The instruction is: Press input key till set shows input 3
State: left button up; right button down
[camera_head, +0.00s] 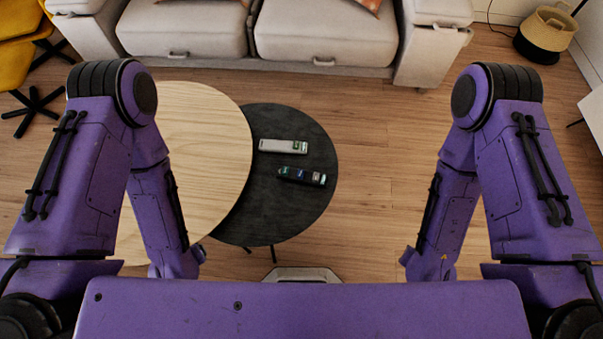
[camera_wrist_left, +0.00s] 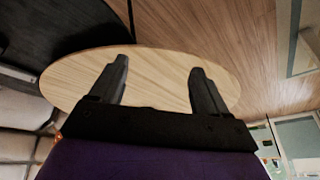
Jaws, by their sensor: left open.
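Two slim handheld devices, like remotes, lie on the round black table (camera_head: 265,222) in the head view. One is light grey (camera_head: 275,146) and lies farther back. The other is black (camera_head: 296,175) with several coloured keys or small lit areas, and lies nearer to me. The markings on both are too small to read. I see no set screen. My left gripper (camera_wrist_left: 157,88) is open and empty in the left wrist view, with the light wooden table behind its fingers. My right gripper is hidden in the head view; only its arm shows.
A round light wooden table (camera_head: 205,135) adjoins the black table on its left. A pale sofa (camera_head: 325,38) stands behind both. A woven basket (camera_head: 548,32) is at the back right, and a yellow chair (camera_head: 20,45) at the left. Wooden floor right of the tables is clear.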

pick_arm(q)
jog(key=shift+c, duration=0.2)
grip_shut()
dwell(1.6)
